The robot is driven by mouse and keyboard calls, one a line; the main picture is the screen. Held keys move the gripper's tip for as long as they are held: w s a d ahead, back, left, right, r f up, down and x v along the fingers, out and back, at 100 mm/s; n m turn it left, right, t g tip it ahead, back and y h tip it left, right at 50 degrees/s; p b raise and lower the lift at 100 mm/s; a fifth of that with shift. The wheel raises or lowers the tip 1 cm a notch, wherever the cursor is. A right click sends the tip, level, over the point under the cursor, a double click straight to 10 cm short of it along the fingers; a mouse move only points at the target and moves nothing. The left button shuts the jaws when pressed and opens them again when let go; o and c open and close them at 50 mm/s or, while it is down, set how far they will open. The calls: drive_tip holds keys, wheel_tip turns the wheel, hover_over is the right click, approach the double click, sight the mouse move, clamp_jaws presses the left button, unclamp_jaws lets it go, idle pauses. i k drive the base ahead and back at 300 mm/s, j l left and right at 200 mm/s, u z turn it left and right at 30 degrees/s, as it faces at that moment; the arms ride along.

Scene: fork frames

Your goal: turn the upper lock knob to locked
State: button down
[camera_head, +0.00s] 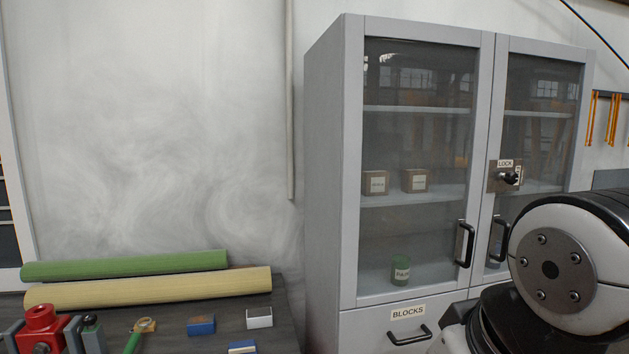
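The lock knob (510,179) is a small black knob on a brownish plate (494,178) on the glass-door cabinet, near the seam of the two doors. A "LOCK" label (505,163) sits above it, and a small upright label stands at its right, too small to read. I cannot tell which way the knob is turned. No second lock knob shows. My arm's white and black links fill the lower right, below the knob. My gripper is not in view.
The grey cabinet's doors (351,180) are shut, with black handles (464,243) below the lock. A drawer labelled "BLOCKS" (408,312) is underneath. A dark bench (285,310) at lower left holds green and yellow rolls (125,265) and tools. The wall between is bare.

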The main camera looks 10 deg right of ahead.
sight(510, 178)
drive_tip(key=z, duration=1.2)
